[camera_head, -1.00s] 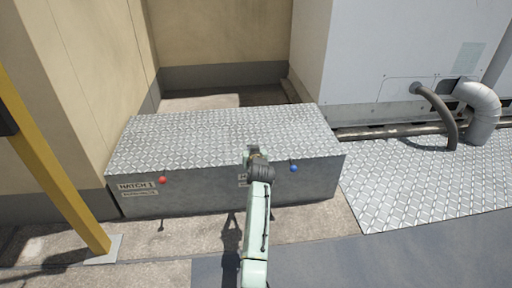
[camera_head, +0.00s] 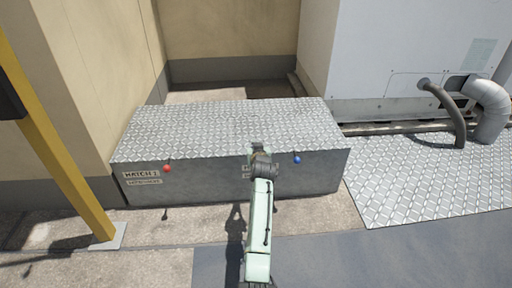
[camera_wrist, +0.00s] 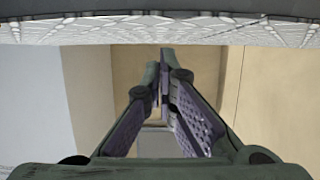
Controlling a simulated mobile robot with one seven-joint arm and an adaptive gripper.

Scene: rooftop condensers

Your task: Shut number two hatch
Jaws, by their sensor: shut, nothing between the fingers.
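A long grey metal box with a diamond-plate top (camera_head: 200,128) stands against the wall. Its top lies flat, with no raised lid visible. The left front carries a HATCH 1 label (camera_head: 141,174) and a red knob (camera_head: 167,168). A blue knob (camera_head: 297,160) is on the right front. A second label (camera_head: 246,171) is mostly hidden behind my arm, so its number cannot be read. My gripper (camera_head: 257,147) is at the top front edge, left of the blue knob; contact cannot be told. In the wrist view its fingers (camera_wrist: 166,58) are together and empty, with diamond plate above.
A yellow post (camera_head: 58,150) stands at the left front. A large grey unit (camera_head: 400,50) with a curved pipe (camera_head: 490,105) stands at the back right. Diamond plate flooring (camera_head: 425,180) lies right of the box. The paving in front is clear.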

